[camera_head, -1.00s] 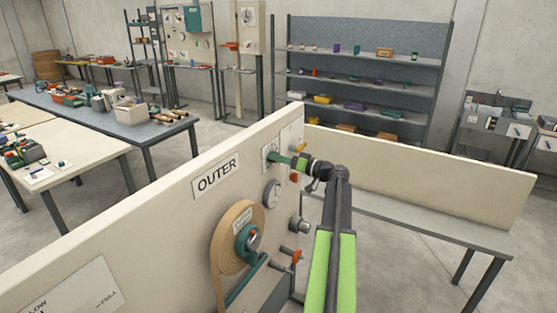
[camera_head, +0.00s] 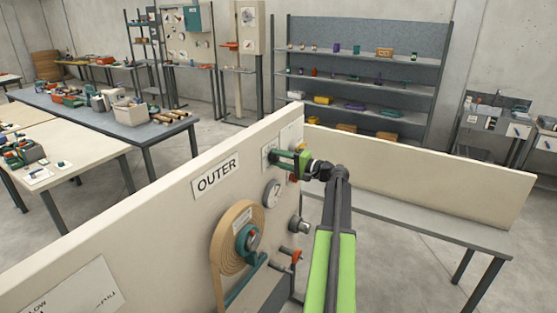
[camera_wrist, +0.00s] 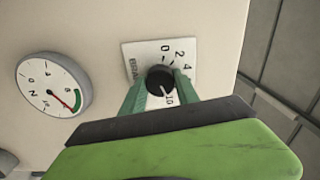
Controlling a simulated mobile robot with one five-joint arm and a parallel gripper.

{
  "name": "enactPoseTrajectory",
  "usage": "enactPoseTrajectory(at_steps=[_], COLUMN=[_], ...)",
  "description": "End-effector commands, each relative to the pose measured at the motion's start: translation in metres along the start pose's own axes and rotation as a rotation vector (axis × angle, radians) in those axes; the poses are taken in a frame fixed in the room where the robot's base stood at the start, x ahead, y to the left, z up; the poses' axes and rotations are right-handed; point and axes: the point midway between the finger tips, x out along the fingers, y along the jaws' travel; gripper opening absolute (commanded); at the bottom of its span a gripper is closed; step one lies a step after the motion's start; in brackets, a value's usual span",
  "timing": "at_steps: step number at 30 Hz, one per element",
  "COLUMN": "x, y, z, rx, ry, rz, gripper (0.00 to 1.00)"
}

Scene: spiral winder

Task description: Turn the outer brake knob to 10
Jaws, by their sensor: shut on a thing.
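The outer brake knob (camera_wrist: 159,77) is black and round, on a white plate (camera_wrist: 132,51) with a number scale. In the wrist view the 0, 2 and 4 show along the top right and the 10 shows just below the knob. A light pointer mark on the knob's lower part appears to face near the 10; exact alignment is hard to tell. My gripper (camera_wrist: 158,92) has a green finger on each side of the knob and is shut on it. In the head view my gripper (camera_head: 278,157) is at the panel's upper right and hides the knob.
A round gauge (camera_wrist: 54,86) sits beside the plate, its red needle near the green band. The OUTER label (camera_head: 216,175), a tan spiral coil (camera_head: 230,240) and a grey knob (camera_head: 299,225) are on the same panel. A second cream panel (camera_head: 430,180) stands right of my arm.

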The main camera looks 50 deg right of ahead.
Motion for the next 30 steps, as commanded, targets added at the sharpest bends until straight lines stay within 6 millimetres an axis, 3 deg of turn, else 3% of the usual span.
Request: enactPoseTrajectory(at_steps=[10, 26, 27, 30], x=[-0.0001, -0.0001, -0.0001, 0.0], y=[0.0003, 0.0003, 0.0003, 0.0003], z=[0.0001, 0.0002, 0.0002, 0.0002], rx=[0.126, 0.148, 0.148, 0.147], ry=[0.0, 0.0, 0.0, 0.0], rz=[0.001, 0.001, 0.001, 0.001], gripper=[0.0, 0.0, 0.41, 0.54])
